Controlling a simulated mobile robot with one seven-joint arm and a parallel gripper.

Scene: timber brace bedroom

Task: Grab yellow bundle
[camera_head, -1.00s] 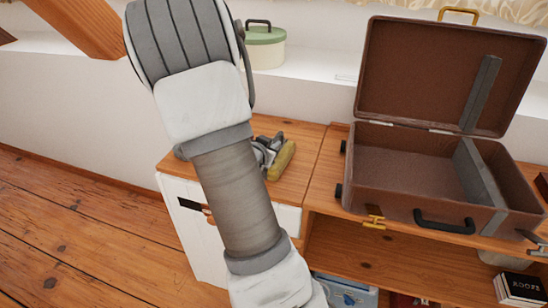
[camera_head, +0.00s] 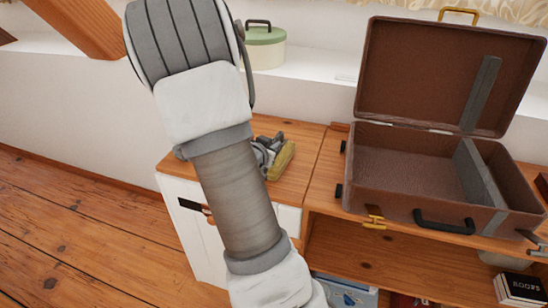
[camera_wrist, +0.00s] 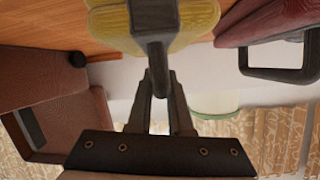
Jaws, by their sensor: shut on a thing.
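The yellow bundle (camera_head: 281,161) is at the right edge of the wooden cabinet top, left of the open suitcase, in the head view. My gripper (camera_head: 266,150) is at its left side, partly hidden behind my arm. In the wrist view the yellow bundle (camera_wrist: 192,22) fills the top middle, with the grey fingers (camera_wrist: 154,45) closed on it. Whether the bundle still touches the wood is hard to tell.
An open brown suitcase (camera_head: 399,189) stands on the cabinet to the right, lid up. A green-lidded tin (camera_head: 265,50) sits on the white ledge behind. A black book (camera_head: 521,287) is on the lower shelf. The wooden floor (camera_head: 70,240) at left is clear.

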